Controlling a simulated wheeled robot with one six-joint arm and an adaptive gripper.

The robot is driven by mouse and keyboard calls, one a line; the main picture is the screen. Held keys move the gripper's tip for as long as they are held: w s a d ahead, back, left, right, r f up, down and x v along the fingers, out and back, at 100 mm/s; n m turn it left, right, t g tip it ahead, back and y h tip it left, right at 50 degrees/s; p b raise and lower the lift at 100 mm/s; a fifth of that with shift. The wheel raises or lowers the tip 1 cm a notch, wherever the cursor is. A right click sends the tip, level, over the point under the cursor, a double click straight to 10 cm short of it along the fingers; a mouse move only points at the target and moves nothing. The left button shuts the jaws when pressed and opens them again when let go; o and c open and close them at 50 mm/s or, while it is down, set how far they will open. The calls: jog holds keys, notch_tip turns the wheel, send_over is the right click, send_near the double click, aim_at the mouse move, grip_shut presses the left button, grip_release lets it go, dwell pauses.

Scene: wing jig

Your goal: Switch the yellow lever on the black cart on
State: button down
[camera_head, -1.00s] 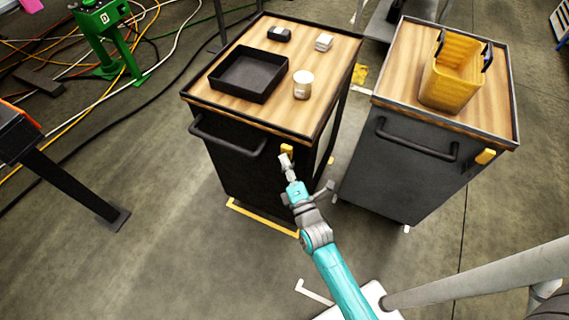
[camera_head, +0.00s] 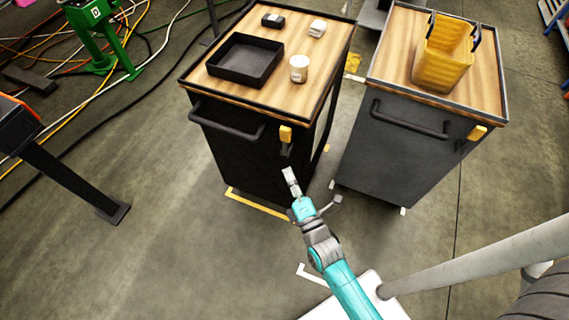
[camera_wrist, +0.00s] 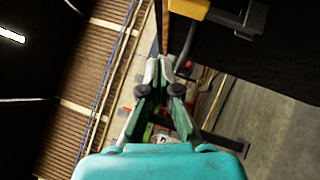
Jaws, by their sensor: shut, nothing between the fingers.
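The black cart (camera_head: 245,165) stands left of centre in the head view, with a wood top and a dark front. The yellow lever (camera_head: 285,134) is near the right end of its front, just under the top edge, above a dark bracket. The yellow handle sits at the bracket's upper end. My gripper (camera_head: 289,174) is shut and empty, a little below the lever and apart from it. In the wrist view, the closed fingers (camera_wrist: 159,68) point upward in the picture. Part of the yellow lever (camera_wrist: 188,8) shows at the top edge, beyond the fingertips.
The black cart carries a black tray (camera_head: 244,60), a white jar (camera_head: 299,68) and small boxes. A grey cart (camera_head: 395,155) stands to the right, with a yellow bin (camera_head: 441,58) and its own yellow lever (camera_head: 477,132). Floor in front of the carts is mostly clear.

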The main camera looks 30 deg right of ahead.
jog(key=shift+r+v, duration=0.15)
jog(key=shift+v, duration=0.45)
jog(key=shift+r+v, duration=0.15)
jog(key=shift+v, duration=0.4)
jog(key=shift+s+f, duration=0.1)
jog(key=shift+s, duration=0.05)
jog(key=s+a+r+m+g+y, duration=0.1)
jog(key=s+r+m+g, duration=0.2)
jog(key=s+m, duration=0.6)
jog(key=s+a+r+m+g+y, duration=0.1)
jog(key=s+r+m, duration=0.3)
jog(key=s+m, duration=0.6)
jog(key=shift+s+a+m+g+y, duration=0.3)
jog(key=shift+s+a+g, duration=0.55)
jog(key=shift+s, duration=3.65)
jog(key=shift+d, duration=0.1)
